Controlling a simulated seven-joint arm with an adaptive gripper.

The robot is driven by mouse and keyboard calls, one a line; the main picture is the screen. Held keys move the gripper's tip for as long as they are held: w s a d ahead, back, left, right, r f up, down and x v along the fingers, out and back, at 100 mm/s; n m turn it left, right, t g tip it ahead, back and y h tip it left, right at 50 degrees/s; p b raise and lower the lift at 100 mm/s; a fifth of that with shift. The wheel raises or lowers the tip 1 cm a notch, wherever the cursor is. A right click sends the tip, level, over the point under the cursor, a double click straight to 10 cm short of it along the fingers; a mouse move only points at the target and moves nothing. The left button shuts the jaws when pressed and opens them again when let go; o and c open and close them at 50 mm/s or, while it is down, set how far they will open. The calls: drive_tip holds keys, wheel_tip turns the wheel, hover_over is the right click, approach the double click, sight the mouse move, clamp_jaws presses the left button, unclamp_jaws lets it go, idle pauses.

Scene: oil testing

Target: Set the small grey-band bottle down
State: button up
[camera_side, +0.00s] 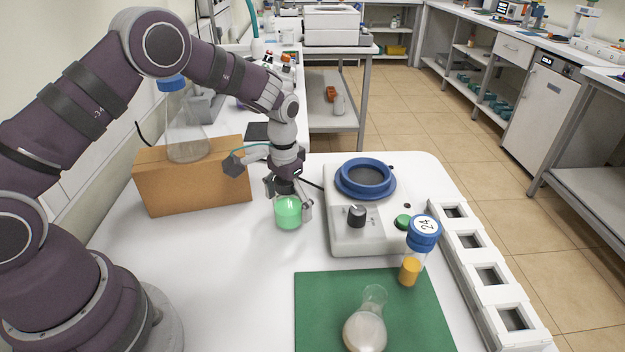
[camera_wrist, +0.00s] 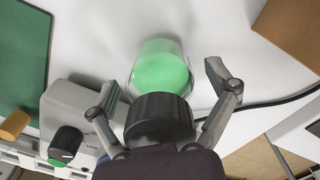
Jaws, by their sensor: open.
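A small bottle (camera_side: 288,214) with bright green contents stands upright on the white table, left of the white device. It also shows in the wrist view (camera_wrist: 161,70), with a dark grey ribbed cap or band (camera_wrist: 159,118) at its near end. My gripper (camera_side: 289,197) is right above and around the bottle's upper part. In the wrist view my gripper (camera_wrist: 162,86) has its fingers spread wide, one on each side of the bottle, with visible gaps. The bottle's top is hidden by my gripper in the side view.
A white device (camera_side: 345,237) with a blue ring, knob and green button stands to the right. A green mat (camera_side: 320,290) bears a flask (camera_side: 366,325) and a blue-capped vial (camera_side: 411,270). A brown box (camera_side: 195,185) carries another flask (camera_side: 186,140). A white rack (camera_side: 500,300) lines the right edge.

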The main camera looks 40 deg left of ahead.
sight(277, 206)
wheel_tip(277, 206, up, 12)
drive_tip(key=shift+r, duration=0.2)
drive_tip(key=s+r+t, duration=0.3)
drive_tip(key=s+r, duration=0.4)
drive_tip(key=s, duration=0.1)
drive_tip(key=s+d+t, duration=0.1)
drive_tip(key=s+t, duration=0.1)
drive_tip(key=s, duration=0.5)
drive_tip(key=shift+s+f+t, duration=0.3)
drive_tip(key=shift+s+f, duration=0.05)
